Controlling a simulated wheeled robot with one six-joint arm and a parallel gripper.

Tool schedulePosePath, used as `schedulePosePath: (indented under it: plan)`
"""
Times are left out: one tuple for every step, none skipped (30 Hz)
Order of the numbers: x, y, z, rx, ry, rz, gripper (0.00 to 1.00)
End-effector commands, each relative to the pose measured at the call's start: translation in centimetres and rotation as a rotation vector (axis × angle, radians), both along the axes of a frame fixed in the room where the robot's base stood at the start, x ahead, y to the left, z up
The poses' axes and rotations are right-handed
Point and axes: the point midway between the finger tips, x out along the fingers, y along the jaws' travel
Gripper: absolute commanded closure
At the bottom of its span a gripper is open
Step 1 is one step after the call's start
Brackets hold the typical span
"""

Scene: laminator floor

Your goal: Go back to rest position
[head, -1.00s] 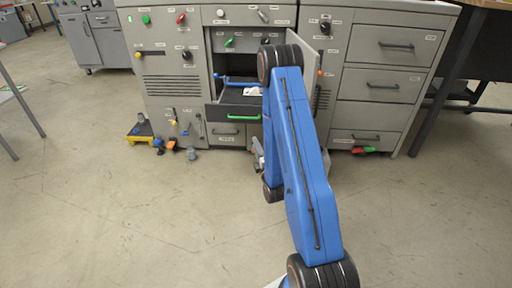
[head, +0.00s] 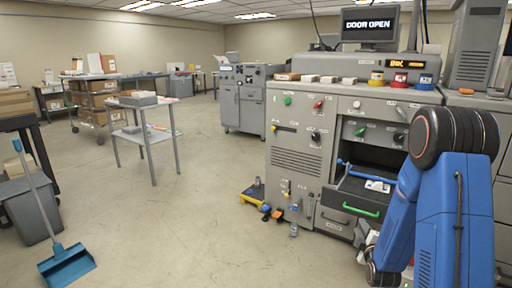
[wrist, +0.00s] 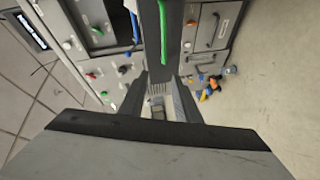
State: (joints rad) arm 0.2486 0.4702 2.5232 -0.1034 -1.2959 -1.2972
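My arm, blue with black joints, stands at the right of the head view, in front of the grey laminator (head: 296,160). My gripper (wrist: 160,82) shows in the wrist view with its two grey fingers apart. I see nothing clearly held between them. In the head view the gripper is mostly hidden behind my arm. A dark drawer (head: 350,190) with a green handle (head: 361,209) is pulled out of the laminator. The green handle also shows at the top of the wrist view (wrist: 163,32), beyond the fingers.
A monitor (head: 370,24) reads "DOOR OPEN". A yellow-edged platform (head: 252,198) and small coloured parts (head: 277,214) lie on the floor by the laminator. A small table (head: 148,134), a grey bin (head: 30,208) and a blue dustpan (head: 67,266) stand left. The middle floor is clear.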

Motion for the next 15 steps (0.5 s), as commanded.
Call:
schedulePosePath:
  plan:
    - [-0.1, 0.5, 1.1, 0.028, 0.012, 0.001, 0.71]
    - [-0.2, 0.7, 1.5, 0.048, 0.026, 0.000, 0.71]
    - [-0.3, 1.0, 2.0, 0.075, 0.045, -0.003, 0.71]
    - [-0.5, 1.2, 2.4, 0.096, 0.058, -0.006, 0.71]
    - [-0.6, 1.4, 2.8, 0.116, 0.070, -0.008, 0.71]
    - [-0.9, 1.7, 3.3, 0.143, 0.088, -0.013, 0.71]
    - [-1.1, 1.9, 3.7, 0.163, 0.101, -0.016, 0.71]
    - [-1.3, 2.2, 4.1, 0.184, 0.114, -0.019, 0.71]
    - [-1.7, 2.5, 4.7, 0.211, 0.132, -0.025, 0.71]
    - [-1.9, 2.7, 5.1, 0.230, 0.144, -0.029, 0.71]
    - [-2.2, 2.9, 5.4, 0.251, 0.157, -0.035, 0.71]
    - [-2.7, 3.2, 5.9, 0.279, 0.176, -0.043, 0.71]
    - [-3.1, 3.5, 6.3, 0.297, 0.188, -0.048, 0.71]
    - [-3.4, 3.7, 6.7, 0.318, 0.201, -0.054, 0.71]
    - [-4.0, 4.1, 7.2, 0.345, 0.219, -0.062, 0.71]
